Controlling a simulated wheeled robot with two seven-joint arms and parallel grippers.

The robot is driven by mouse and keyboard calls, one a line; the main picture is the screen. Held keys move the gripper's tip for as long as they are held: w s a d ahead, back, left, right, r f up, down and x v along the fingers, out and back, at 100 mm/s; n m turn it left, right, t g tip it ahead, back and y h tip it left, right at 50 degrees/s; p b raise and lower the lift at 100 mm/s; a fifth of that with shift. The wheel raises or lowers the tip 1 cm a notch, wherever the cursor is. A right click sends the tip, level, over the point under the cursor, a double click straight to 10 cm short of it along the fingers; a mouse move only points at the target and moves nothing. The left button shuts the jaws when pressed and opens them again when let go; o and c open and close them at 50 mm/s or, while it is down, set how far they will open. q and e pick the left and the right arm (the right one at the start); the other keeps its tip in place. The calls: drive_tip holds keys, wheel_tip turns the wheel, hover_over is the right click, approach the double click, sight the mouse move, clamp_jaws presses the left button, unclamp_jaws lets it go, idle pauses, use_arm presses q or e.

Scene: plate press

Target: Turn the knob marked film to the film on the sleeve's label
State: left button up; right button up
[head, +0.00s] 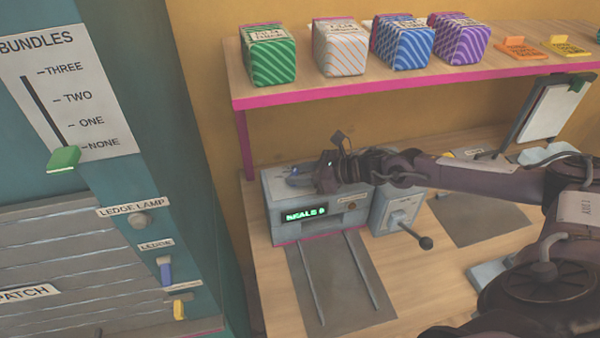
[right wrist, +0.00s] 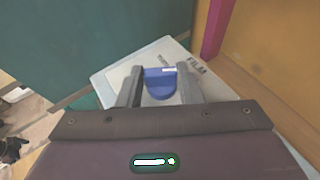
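The press-like grey machine (head: 283,228) stands on the bench, with a green lit display (head: 305,214) whose letters I cannot read surely. A blue knob (right wrist: 160,88) with a white mark sits on its top, beside the printed word FILM (right wrist: 196,67). The knob also shows in the head view (head: 297,178), partly covered. My right gripper (right wrist: 160,84) reaches in from the right, its two fingers apart on either side of the knob. I cannot tell whether they touch it. My left gripper is not in view. I cannot make out a sleeve or its label.
A grey box with a black-knobbed lever (head: 425,242) stands just right of the machine. Several patterned packages stand on the pink-edged shelf (head: 340,93) above. Two rails on a grey plate (head: 333,290) lie in front. A teal panel with a slider (head: 64,158) is at left.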

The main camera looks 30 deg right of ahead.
drive_tip(key=shift+c, duration=1.2)
drive_tip(key=shift+s+f+m+t+h+b, duration=0.1)
drive_tip(key=shift+f+m+t+h+b, duration=0.05)
drive_tip(key=shift+m+t+h+b, duration=0.2)
drive_tip(key=shift+a+m+t+h+b, duration=0.2)
drive_tip(key=shift+m+t+h+b, duration=0.35)
drive_tip(key=shift+m+h, duration=0.25)
drive_tip(key=shift+r+m+t+h+b, duration=0.2)
drive_tip(key=shift+m+t+h+b, duration=0.2)
drive_tip(key=shift+m+h, duration=0.2)
drive_tip(key=o, duration=1)
